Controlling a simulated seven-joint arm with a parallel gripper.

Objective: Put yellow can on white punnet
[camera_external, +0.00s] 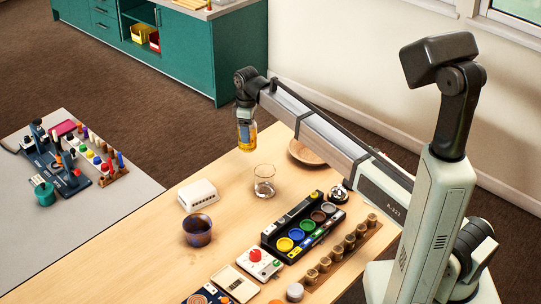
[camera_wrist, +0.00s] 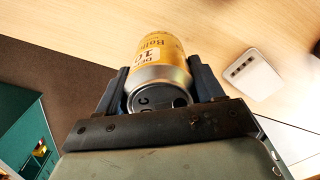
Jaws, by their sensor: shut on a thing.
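My gripper (camera_external: 245,124) is shut on the yellow can (camera_external: 252,138) and holds it in the air above the far end of the wooden table. In the wrist view the yellow can (camera_wrist: 160,52) sits between the two dark fingers of my gripper (camera_wrist: 160,82), with its metal end towards the camera. The white punnet (camera_external: 198,193), a small low white box, stands on the table, left of and nearer than the can. It also shows in the wrist view (camera_wrist: 254,74), right of the can and apart from it, with dark slots in its side.
A clear glass (camera_external: 264,182) and a dark blue-brown cup (camera_external: 197,231) stand near the punnet. A black tray of coloured pots (camera_external: 271,242) and a row of corks (camera_external: 337,258) lie nearer. A grey table (camera_external: 105,215) is at left.

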